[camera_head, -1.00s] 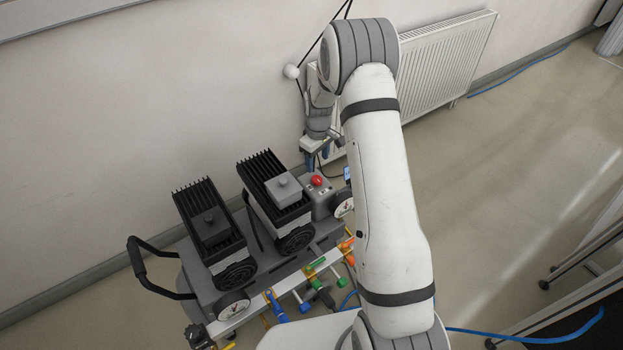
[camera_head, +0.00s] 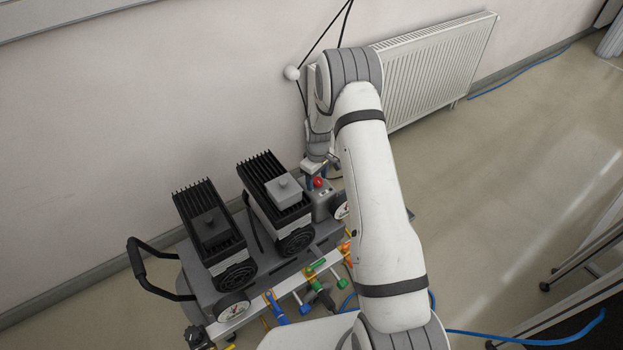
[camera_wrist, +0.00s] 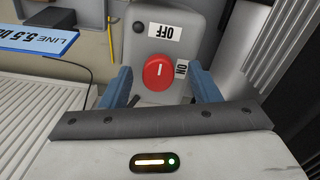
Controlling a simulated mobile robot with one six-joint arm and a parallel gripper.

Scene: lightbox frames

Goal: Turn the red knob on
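The red knob (camera_wrist: 159,72) sits on a grey box (camera_wrist: 187,18) in the wrist view. A white mark on the knob runs up and down in the picture. An OFF label (camera_wrist: 164,32) lies above it and an ON label (camera_wrist: 181,68) to its right. My gripper (camera_wrist: 161,85) is open, with one blue finger on each side of the knob and a gap to each. I cannot tell how far above the knob the fingertips are. In the head view, the red knob (camera_head: 319,182) shows just beside my gripper (camera_head: 318,180).
The compressor cart carries two black finned motors (camera_head: 209,222) (camera_head: 272,188) left of the knob. Coloured valves (camera_head: 315,265) line its front. A radiator (camera_head: 437,72) is on the wall behind. A blue LINE sign (camera_wrist: 38,39) is at the wrist view's left.

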